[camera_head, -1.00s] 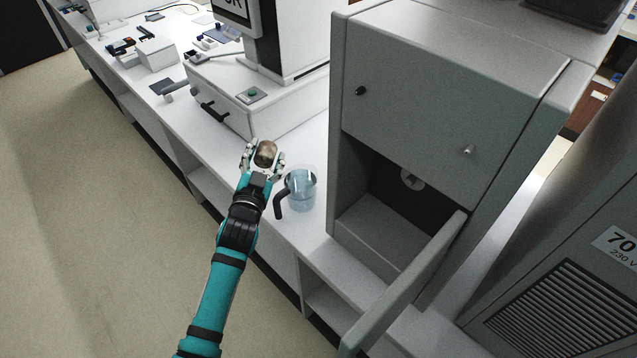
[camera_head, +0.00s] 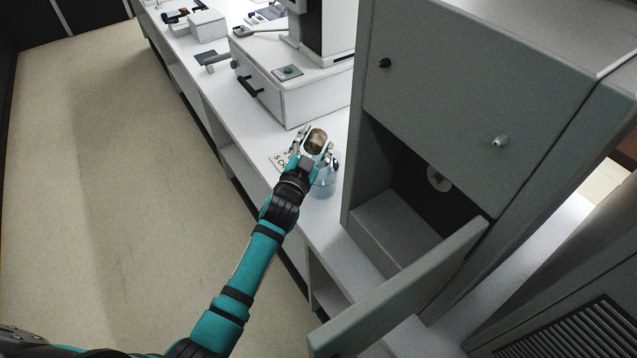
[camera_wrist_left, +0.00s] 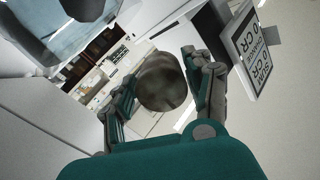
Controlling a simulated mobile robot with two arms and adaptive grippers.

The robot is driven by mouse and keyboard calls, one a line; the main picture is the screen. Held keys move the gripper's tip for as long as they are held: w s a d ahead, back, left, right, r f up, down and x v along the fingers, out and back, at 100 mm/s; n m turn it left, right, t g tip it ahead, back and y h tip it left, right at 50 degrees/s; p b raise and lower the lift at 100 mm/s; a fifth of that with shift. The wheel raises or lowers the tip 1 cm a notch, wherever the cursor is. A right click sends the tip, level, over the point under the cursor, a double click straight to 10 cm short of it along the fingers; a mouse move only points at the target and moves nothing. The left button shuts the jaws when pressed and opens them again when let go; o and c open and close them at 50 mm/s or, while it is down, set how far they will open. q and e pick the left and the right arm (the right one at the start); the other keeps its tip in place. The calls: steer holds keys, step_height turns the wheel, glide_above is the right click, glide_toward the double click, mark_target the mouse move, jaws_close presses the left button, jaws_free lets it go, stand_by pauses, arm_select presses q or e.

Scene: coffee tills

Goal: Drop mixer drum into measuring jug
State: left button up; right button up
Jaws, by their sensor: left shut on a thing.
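The mixer drum (camera_head: 317,137) is a small rounded brown-grey metallic piece. My left gripper (camera_head: 313,145) is shut on it and holds it up over the white counter; it also fills the middle of the left wrist view (camera_wrist_left: 162,82). The measuring jug (camera_head: 326,186) is clear and bluish and stands on the counter just below and behind the gripper, which hides much of it. In the left wrist view, a bluish clear shape with a dark part at upper left looks like the jug (camera_wrist_left: 45,35). My right gripper is out of view.
A grey cabinet (camera_head: 460,100) with an opening and a lowered flap (camera_head: 400,295) stands right of the jug. A printed price sign (camera_head: 279,160) is beside the gripper. A white till drawer (camera_head: 300,95) with a black handle sits farther back on the counter.

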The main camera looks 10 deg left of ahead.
arm_select(q)
steer(key=shift+a, duration=0.1)
steer(key=o, duration=1)
steer(key=shift+c, duration=0.2)
steer(key=o, duration=0.4)
steer(key=shift+f, duration=0.1)
steer(key=shift+s, duration=0.25)
steer(key=s, duration=0.3)
steer(key=s+a, duration=0.1)
steer(key=s, duration=0.7)
steer(key=shift+s+a, duration=0.25)
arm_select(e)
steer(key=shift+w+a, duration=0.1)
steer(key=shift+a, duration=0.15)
